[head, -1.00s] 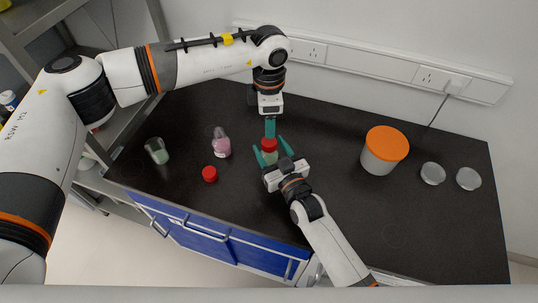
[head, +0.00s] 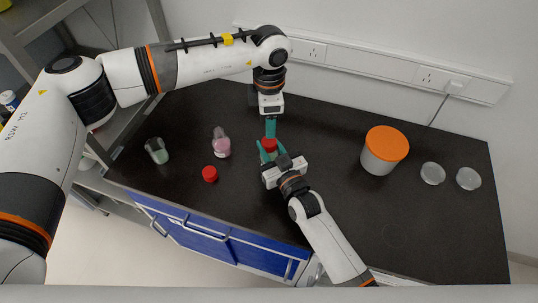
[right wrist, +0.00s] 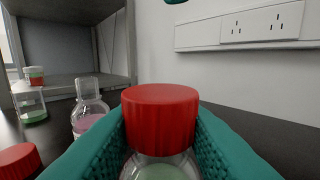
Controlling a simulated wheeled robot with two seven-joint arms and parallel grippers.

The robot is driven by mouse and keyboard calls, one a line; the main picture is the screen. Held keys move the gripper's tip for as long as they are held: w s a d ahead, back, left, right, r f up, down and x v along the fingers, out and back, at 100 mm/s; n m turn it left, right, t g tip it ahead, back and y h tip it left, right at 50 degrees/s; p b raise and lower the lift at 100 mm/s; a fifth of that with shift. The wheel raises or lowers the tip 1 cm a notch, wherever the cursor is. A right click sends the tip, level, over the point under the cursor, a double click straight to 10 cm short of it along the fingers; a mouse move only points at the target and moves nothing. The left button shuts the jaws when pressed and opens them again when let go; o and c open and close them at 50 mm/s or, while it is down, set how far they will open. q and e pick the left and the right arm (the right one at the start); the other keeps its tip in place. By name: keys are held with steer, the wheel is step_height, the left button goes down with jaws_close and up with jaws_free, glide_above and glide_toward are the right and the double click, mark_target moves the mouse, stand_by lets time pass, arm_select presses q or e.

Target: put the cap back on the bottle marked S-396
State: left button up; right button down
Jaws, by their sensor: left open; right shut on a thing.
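A clear bottle (right wrist: 160,166) with pale green contents stands upright between my right gripper's teal fingers. A red cap (right wrist: 160,112) sits on its top; the head view also shows this cap (head: 269,145). My right gripper (head: 268,154) is shut on this bottle, below the cap. My left gripper (head: 270,128) points down above and just behind the cap, open and apart from it. A loose red cap (head: 210,174) lies on the table to the left. An uncapped bottle with pink contents (head: 222,146) stands behind it. No marking is readable on either bottle.
A glass beaker with green contents (head: 157,151) stands at the table's left. The black table (head: 335,205) is clear between bottle and tub.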

arm_select(q)
steer(key=n, duration=0.3)
steer(key=d+n, duration=0.1)
steer(key=n, duration=0.2)
steer(key=shift+s+d+n, duration=0.1)
steer(key=shift+s+n, duration=0.05)
steer(key=shift+n, duration=0.25)
steer(key=n, duration=0.5)
steer(key=shift+d+r, duration=0.15)
steer(key=shift+d, duration=0.05)
steer(key=n, duration=0.4)
steer(key=shift+d+n, duration=0.15)
steer(key=shift+n, duration=0.15)
steer(key=n, duration=0.5)
steer(key=shift+r, duration=0.1)
steer(key=n, duration=1)
steer(key=shift+a, duration=0.35)
steer(key=n, duration=0.4)
steer(key=shift+a+n, duration=0.3)
steer(key=shift+n, duration=0.1)
steer(key=n, duration=0.4)
steer(key=shift+a+f, duration=0.25)
steer(key=shift+a, duration=0.05)
